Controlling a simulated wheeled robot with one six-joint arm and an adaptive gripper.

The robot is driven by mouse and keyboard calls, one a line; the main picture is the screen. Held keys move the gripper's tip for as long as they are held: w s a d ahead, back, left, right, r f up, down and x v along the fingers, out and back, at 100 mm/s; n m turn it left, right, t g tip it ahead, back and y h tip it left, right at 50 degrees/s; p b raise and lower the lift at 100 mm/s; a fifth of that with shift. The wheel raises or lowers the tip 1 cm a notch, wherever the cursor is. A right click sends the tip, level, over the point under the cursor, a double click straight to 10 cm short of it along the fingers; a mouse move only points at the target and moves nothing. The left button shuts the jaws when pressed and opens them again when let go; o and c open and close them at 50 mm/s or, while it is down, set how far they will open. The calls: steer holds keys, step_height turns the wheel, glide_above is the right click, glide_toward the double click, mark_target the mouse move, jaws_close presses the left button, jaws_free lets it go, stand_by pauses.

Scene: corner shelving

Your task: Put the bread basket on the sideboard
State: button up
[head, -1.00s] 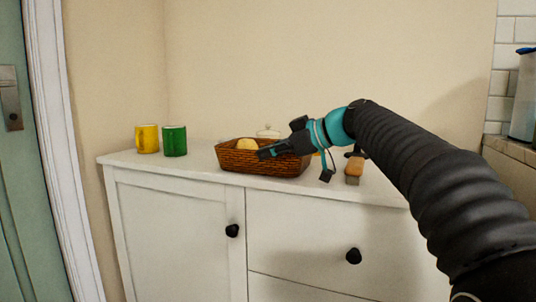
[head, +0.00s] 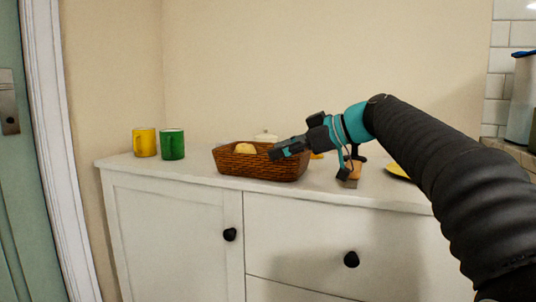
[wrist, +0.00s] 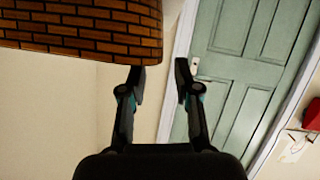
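The brown woven bread basket (head: 240,168) stands upright on top of the white sideboard (head: 180,166), with a pale bread roll (head: 245,148) showing in it. In the wrist view the basket's brick-patterned side (wrist: 80,35) fills the upper left. My gripper (head: 275,152) is in front of the basket's right part at rim height and covers some of it. In the wrist view my gripper (wrist: 160,72) has its two fingers apart with nothing between them. The basket lies beside the left fingertip; I cannot tell whether they touch.
A yellow mug (head: 144,142) and a green mug (head: 172,144) stand left of the basket. A lidded pale dish (head: 265,137) is behind it. A brush-like wooden item (head: 353,172) and a yellow plate (head: 397,171) are to the right. A green door (wrist: 235,70) shows in the wrist view.

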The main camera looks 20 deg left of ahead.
steer(key=v, duration=0.7)
steer(key=shift+d, duration=0.3)
steer(key=shift+s, duration=0.15)
steer(key=s+d+f+m+t+h, duration=0.1)
steer(key=s+d+f+m+h, duration=0.3)
steer(key=f, duration=0.7)
steer(key=s+d+f+m+t+h, duration=0.1)
steer(key=s+d+f+m+h, duration=0.4)
steer(key=s+d+f+m, duration=0.3)
steer(key=s+d+f+m+t+h, duration=0.1)
steer(key=s+d+f+m+h, duration=0.3)
steer(key=s+d+f, duration=0.9)
steer(key=s+f+m, duration=0.2)
steer(key=s, duration=0.1)
steer(key=shift+d, duration=0.2)
step_height(320, 180, up, 8)
steer(key=p, duration=0.8)
steer(key=shift+r+p, duration=0.25)
steer(key=shift+p, duration=0.15)
